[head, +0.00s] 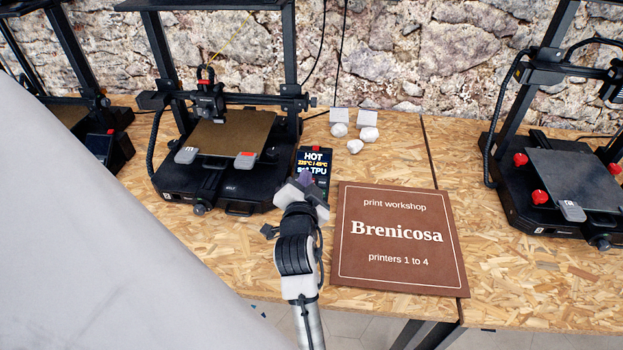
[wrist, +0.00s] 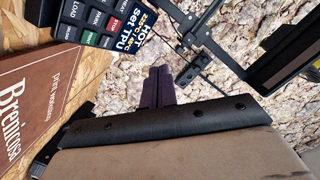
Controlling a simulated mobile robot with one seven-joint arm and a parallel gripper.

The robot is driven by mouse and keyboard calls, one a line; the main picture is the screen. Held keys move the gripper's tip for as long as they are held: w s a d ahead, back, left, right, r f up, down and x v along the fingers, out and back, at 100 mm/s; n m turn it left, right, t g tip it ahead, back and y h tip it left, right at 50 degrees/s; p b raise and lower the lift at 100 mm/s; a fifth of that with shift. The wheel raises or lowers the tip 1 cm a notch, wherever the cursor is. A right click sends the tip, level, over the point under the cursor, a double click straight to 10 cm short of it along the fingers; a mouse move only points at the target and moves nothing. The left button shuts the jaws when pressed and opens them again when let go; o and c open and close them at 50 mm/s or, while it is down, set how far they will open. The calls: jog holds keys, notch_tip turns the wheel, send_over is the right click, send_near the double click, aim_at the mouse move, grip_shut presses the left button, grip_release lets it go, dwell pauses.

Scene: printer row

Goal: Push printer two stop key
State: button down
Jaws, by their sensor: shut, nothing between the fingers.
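The middle printer (head: 231,187) stands on the wooden bench with a dark control panel (head: 315,158) at its right front. Its screen reads HOT, 225°C / 45°C, set TPU. In the wrist view the panel (wrist: 88,22) shows several keys, among them a red STOP key (wrist: 114,23). In the head view my gripper hides the keys. My gripper (head: 305,179) is in front of the panel's lower part, its purple fingers together and empty. In the wrist view the fingers (wrist: 160,84) are apart from the STOP key in the picture; contact is not visible. The printer's number is too small to read.
A brown sign (head: 395,270) reading Brenicosa, printers 1 to 4, lies right of my gripper. Pale blocks and stones (head: 355,130) sit behind it. Another printer (head: 570,185) with red knobs stands at the right, and part of one (head: 108,150) at the left. A stone wall closes the back.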

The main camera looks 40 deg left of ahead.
jog(key=w+a+f+b, duration=0.1)
jog(key=f, duration=0.1)
jog(key=w+f+b, duration=0.2)
jog(key=w+a+f+b, duration=0.1)
jog(key=f, duration=0.1)
jog(key=shift+w+a+f, duration=0.2)
jog(key=shift+a+f, duration=0.05)
jog(key=shift+a, duration=0.1)
jog(key=shift+f+b, duration=0.1)
jog(key=shift+b, duration=0.25)
dwell(1.5)
jog(key=shift+w+a+f, duration=0.1)
jog(key=shift+w+f, duration=0.1)
jog(key=shift+f, duration=0.05)
jog(key=shift+w+a+f+b, duration=0.2)
jog(key=shift+f+b, duration=0.1)
jog(key=shift+b, duration=0.2)
dwell(0.5)
jog(key=shift+d+r, duration=0.1)
jog(key=shift+s+d+r+p, duration=0.25)
jog(key=shift+s+r+p, duration=0.2)
jog(key=shift+r, duration=0.1)
jog(key=s+r+p, duration=0.1)
jog(key=d+r+p, duration=0.1)
jog(key=s+r+p, duration=0.1)
jog(key=r, duration=0.1)
jog(key=shift+s+d, duration=0.3)
dwell(0.4)
